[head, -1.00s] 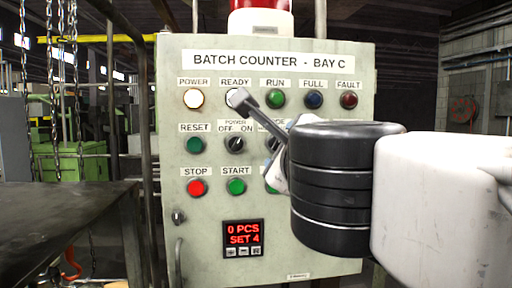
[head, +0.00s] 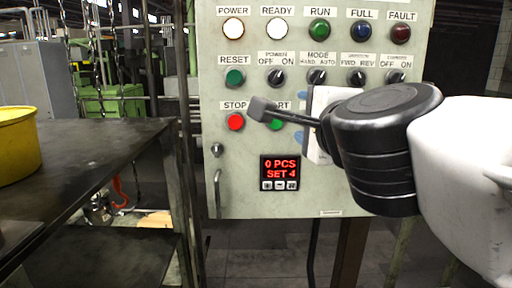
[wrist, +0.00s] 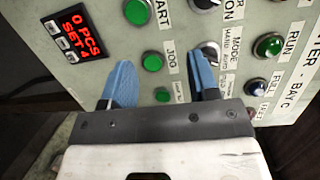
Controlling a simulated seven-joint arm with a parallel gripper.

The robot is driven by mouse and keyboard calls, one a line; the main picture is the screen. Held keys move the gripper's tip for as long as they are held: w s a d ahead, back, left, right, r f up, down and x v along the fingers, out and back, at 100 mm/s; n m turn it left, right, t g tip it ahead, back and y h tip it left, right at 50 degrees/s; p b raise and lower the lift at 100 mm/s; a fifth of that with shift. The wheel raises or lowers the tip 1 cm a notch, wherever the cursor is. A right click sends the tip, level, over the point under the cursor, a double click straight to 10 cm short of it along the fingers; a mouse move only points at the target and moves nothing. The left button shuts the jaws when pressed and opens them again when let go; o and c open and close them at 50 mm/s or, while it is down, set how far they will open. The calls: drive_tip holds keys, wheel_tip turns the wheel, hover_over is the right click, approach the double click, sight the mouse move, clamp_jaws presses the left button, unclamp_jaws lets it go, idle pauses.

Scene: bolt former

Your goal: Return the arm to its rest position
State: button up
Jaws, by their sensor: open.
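My gripper (wrist: 160,65) shows in the wrist view with its two blue fingers apart and nothing visible between them. It is in front of the panel's lower buttons, near the green JOG button (wrist: 152,61); contact cannot be judged. In the head view my black and white arm comes in from the right, with the gripper end (head: 300,143) largely hidden. A dark bar on my wrist partly covers the green START button (head: 275,123). The grey-green control panel (head: 330,195) stands upright with POWER (head: 233,29) and READY (head: 277,29) lamps white.
The counter display (head: 280,172) reads 0 PCS, SET 4. The red STOP button (head: 236,121) is left of the bar. A dark table (head: 90,160) with a yellow container (head: 14,145) is at left. Open floor shows below the panel.

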wheel_tip(320, 180, down, 18)
drive_tip(key=s+d+r+n+g, duration=0.1)
drive_tip(key=s+n+g, duration=0.1)
drive_tip(key=n+g, duration=0.7)
drive_tip(key=s+d+f+n+g+h, duration=0.2)
drive_tip(key=s+d+f+n, duration=0.1)
drive_tip(key=f, duration=0.3)
drive_tip(key=s+d+f+n+g+h, duration=0.1)
drive_tip(key=s+d+f+n+g, duration=0.2)
drive_tip(key=d+f, duration=0.3)
drive_tip(key=shift+s+f+n+h, duration=0.4)
drive_tip(key=shift+s+f+n, duration=0.2)
drive_tip(key=shift+s+f, duration=0.1)
